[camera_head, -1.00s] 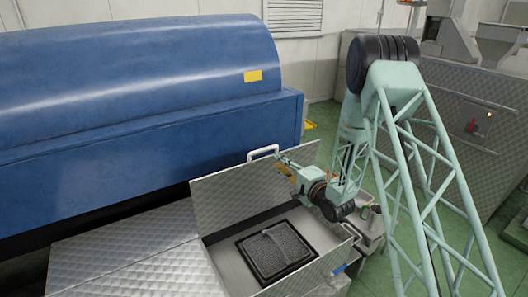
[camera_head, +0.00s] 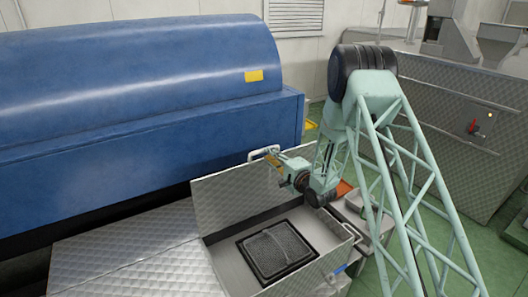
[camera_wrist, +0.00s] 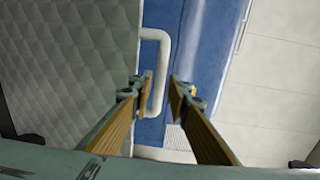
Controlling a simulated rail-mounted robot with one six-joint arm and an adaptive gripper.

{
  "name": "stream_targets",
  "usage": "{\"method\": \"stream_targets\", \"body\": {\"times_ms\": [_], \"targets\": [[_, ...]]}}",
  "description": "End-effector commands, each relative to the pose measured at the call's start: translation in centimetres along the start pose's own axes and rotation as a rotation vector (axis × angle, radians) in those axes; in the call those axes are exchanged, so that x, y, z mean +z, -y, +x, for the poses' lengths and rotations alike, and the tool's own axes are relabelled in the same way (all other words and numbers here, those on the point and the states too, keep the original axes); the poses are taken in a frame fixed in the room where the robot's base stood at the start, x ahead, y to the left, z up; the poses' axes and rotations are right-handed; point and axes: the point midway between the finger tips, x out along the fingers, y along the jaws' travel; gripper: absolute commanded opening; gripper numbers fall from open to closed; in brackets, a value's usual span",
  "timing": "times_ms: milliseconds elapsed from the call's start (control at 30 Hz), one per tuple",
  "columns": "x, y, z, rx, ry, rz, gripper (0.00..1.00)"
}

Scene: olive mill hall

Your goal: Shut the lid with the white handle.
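The lid (camera_head: 235,193) is a quilted metal panel, standing raised and open at the back of a metal bin (camera_head: 225,262). Its white handle (camera_head: 263,151) is a bracket on the top edge. In the wrist view, the lid (camera_wrist: 70,65) fills the left side, and the handle (camera_wrist: 164,60) sticks out from its edge. My gripper (camera_head: 270,157) is at the handle; in the wrist view it (camera_wrist: 160,82) is open, with the handle's bar between its fingertips. I cannot tell whether either finger touches it.
A black-framed mesh screen (camera_head: 277,253) lies inside the open bin. A closed quilted metal cover (camera_head: 130,262) is to the left. A large blue machine (camera_head: 140,90) stands close behind the lid. A small bench (camera_head: 358,218) with items is right of the bin.

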Motion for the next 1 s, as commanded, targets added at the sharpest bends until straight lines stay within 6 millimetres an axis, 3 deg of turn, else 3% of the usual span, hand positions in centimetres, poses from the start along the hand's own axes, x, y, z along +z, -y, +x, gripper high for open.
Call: {"method": "stream_targets", "body": {"times_ms": [400, 900, 1000], "targets": [[0.0, 0.0, 4.6, -0.001, 0.0, 0.0, 0.16], [-0.1, 0.0, 5.4, 0.0, -0.001, 0.001, 0.16], [-0.1, 0.0, 5.4, 0.0, -0.001, 0.001, 0.08]]}}
